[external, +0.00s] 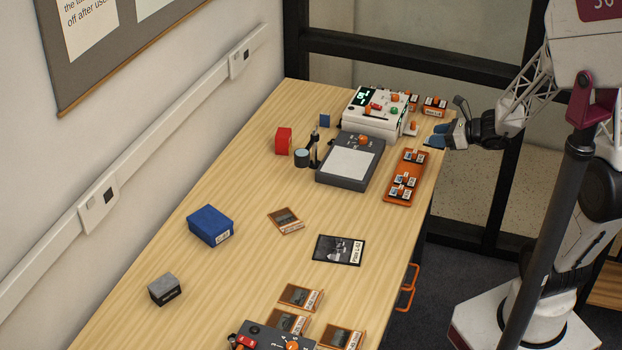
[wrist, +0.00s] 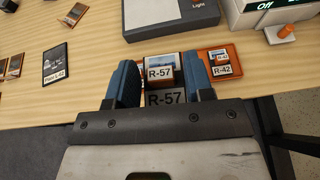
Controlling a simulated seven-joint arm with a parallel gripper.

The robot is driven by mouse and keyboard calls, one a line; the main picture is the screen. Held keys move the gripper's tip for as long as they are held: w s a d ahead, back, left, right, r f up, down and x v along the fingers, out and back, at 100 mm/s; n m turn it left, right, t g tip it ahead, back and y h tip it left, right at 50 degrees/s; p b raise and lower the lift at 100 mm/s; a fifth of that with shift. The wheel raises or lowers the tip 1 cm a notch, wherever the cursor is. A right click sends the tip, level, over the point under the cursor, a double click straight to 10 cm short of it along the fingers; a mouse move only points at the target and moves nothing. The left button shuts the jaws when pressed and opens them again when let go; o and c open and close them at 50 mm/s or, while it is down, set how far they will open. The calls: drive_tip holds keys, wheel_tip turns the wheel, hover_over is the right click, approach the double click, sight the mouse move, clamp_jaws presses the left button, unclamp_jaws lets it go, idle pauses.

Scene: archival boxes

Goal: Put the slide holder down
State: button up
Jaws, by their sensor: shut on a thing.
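In the external view my gripper (external: 436,141) is at the table's right edge, beside the far end of an orange tray (external: 405,166); the held holder is hidden there. The tray, also in the wrist view (wrist: 239,58), carries small labelled slides, one marked R-42 (wrist: 221,57).
A grey light panel (external: 350,163) and a white device with a lit display (external: 374,112) stand beyond the tray. Small orange holders (external: 434,106) sit at the far corner.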

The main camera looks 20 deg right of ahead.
drive_tip(key=w+a+r+m+h, duration=0.1)
drive_tip(key=w+a, duration=0.1)
drive_tip(key=w, duration=1.2)
drive_tip(key=m+t+h, duration=0.2)
drive_tip(key=m+h, duration=0.1)
hover_over(298, 133)
wheel_tip(298, 133, down, 2)
drive_tip(key=shift+f, duration=2.35)
drive_tip(key=shift+f, duration=0.1)
drive_tip(key=shift+f, duration=3.05)
drive_tip(key=shift+f, duration=1.85)
